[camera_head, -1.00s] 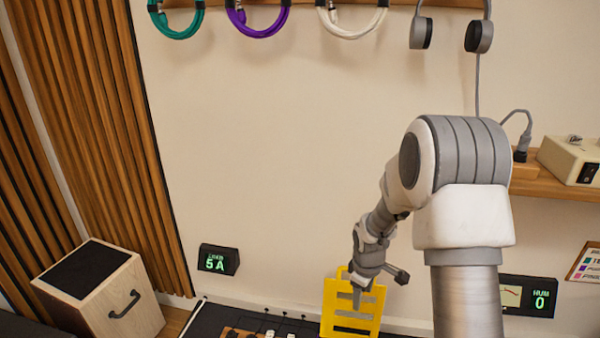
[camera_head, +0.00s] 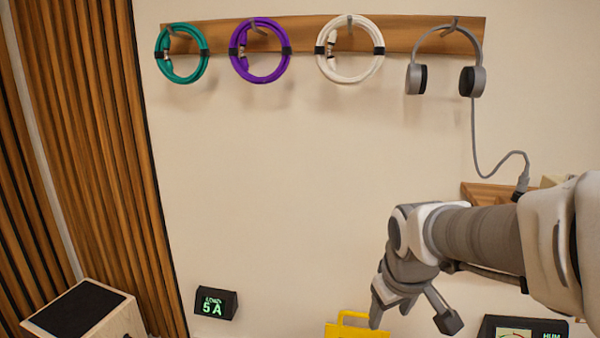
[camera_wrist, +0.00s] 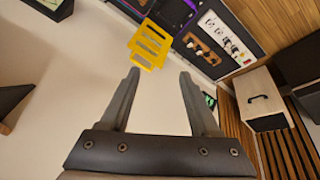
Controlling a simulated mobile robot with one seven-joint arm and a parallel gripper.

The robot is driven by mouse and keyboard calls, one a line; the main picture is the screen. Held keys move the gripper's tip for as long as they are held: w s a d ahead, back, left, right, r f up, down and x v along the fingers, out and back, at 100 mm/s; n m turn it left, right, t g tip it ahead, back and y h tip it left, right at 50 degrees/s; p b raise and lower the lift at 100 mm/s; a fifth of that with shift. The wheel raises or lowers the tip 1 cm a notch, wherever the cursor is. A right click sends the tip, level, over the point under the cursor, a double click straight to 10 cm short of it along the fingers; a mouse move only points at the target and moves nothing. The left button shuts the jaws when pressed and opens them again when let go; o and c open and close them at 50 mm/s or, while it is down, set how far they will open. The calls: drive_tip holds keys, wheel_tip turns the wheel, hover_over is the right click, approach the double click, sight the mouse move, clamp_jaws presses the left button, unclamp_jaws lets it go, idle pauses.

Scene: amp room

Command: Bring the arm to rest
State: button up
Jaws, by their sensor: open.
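My gripper (camera_head: 412,308) is in the lower right of the head view, at the end of my arm, which reaches in from the right edge. In the wrist view my gripper (camera_wrist: 160,78) shows two dark fingers spread apart with nothing between them. A yellow slotted piece (camera_head: 350,328) is below and left of the gripper in the head view, cut off by the lower edge. In the wrist view the yellow slotted piece (camera_wrist: 151,43) lies beyond the fingertips, apart from them.
A wall rail holds a teal cable (camera_head: 182,53), a purple cable (camera_head: 260,50), a white cable (camera_head: 350,48) and headphones (camera_head: 445,79). A "5 A" display (camera_head: 213,303) and a wooden box (camera_head: 88,315) are lower left. The middle wall is bare.

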drive_tip(key=s+a+r+m+t, duration=0.1)
drive_tip(key=s+r+m, duration=0.35)
drive_tip(key=s, duration=0.85)
wheel_tip(320, 180, up, 22)
drive_tip(key=p, duration=2.2)
drive_tip(key=shift+s+a+r+y, duration=0.15)
drive_tip(key=shift+s+r+y, duration=0.05)
drive_tip(key=shift+y, duration=0.1)
drive_tip(key=shift+n, duration=0.25)
